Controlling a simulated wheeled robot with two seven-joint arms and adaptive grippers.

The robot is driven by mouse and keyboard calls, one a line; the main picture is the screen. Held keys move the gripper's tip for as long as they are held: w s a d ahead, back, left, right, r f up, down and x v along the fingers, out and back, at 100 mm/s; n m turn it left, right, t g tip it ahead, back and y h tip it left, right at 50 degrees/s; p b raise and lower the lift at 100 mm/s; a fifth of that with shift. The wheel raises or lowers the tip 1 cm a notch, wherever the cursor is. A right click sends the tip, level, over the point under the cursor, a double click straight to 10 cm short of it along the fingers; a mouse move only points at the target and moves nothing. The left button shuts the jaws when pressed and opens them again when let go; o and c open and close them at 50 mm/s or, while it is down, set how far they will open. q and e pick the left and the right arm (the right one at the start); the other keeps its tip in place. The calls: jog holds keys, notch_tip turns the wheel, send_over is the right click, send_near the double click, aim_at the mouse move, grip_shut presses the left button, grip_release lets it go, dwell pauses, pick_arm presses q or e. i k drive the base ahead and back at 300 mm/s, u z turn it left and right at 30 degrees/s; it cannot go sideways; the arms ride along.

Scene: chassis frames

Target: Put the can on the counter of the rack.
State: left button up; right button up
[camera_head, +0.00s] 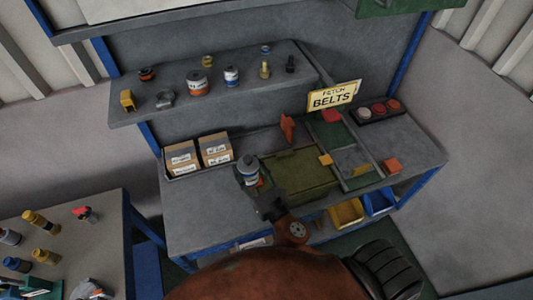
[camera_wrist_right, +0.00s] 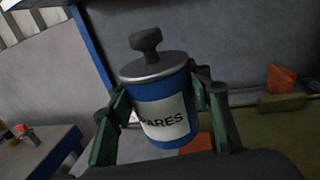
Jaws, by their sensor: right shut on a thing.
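My right gripper (camera_head: 258,194) is shut on a can (camera_head: 248,166), over the left part of the rack's grey counter (camera_head: 200,210) in the head view. In the right wrist view the can (camera_wrist_right: 161,98) is blue, with a white label ending in "ARES" and a grey lid with a dark knob. It stands roughly upright, slightly tilted in the picture, between the green fingers of the right gripper (camera_wrist_right: 160,112). Whether its bottom touches the counter is hidden. My left gripper is not in view.
Cardboard boxes (camera_head: 198,153) stand left of the can. A shelf (camera_head: 130,116) with small parts is above. A side table (camera_head: 108,225) is at lower left.

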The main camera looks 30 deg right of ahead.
aim_at(228, 212)
jog(key=u, duration=1.25)
jog(key=k, duration=1)
jog(key=u, duration=0.05)
